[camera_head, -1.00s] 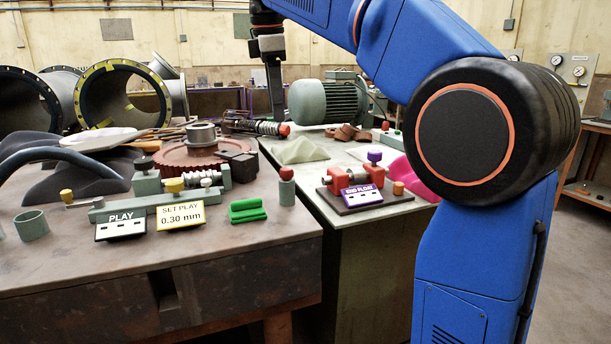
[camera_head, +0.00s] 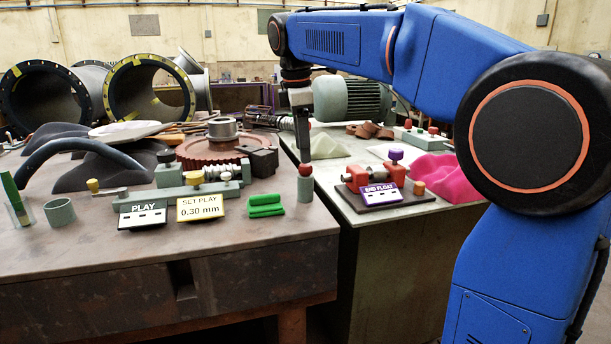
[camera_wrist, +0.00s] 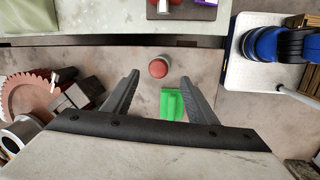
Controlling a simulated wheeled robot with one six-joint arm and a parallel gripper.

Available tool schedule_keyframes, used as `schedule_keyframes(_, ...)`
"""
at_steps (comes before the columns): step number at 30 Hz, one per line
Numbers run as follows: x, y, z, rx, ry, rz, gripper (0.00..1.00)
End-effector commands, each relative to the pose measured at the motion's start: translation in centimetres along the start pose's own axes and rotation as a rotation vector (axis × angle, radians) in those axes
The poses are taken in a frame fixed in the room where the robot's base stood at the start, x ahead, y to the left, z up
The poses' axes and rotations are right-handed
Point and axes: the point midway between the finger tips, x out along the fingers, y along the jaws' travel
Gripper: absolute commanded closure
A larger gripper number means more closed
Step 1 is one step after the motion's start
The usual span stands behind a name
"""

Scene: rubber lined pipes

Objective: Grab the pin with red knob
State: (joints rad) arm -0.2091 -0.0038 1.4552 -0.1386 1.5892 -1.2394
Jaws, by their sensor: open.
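The pin's red knob (camera_head: 306,170) shows in the head view above a grey-green cylindrical holder (camera_head: 305,190) near the right end of the brown bench; the pin's shaft is hidden. My gripper (camera_head: 304,158) points down with its fingertips just above or at the knob. In the wrist view, the red knob (camera_wrist: 158,68) appears between and slightly beyond the two spread fingertips of my gripper (camera_wrist: 160,76). The gripper is open and nothing is held in it. Whether a finger touches the knob cannot be told.
A green block (camera_head: 266,205) stands close left of the holder. PLAY (camera_head: 142,214) and SET PLAY (camera_head: 200,207) signs stand farther left. A red worm wheel (camera_head: 212,150) lies behind. On the right bench is a red END FLOAT fixture (camera_head: 370,178).

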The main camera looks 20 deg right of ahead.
Motion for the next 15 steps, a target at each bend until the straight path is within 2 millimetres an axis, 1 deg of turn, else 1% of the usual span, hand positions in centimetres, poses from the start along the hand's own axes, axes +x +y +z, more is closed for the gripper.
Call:
schedule_keyframes(5,1.3,0.1,0.1,0.0,0.0,-0.001,0.48)
schedule_keyframes(10,3.7,0.3,0.3,0.001,-0.001,-0.003,0.48)
schedule_keyframes(15,5.2,0.3,0.3,0.001,-0.001,-0.001,0.48)
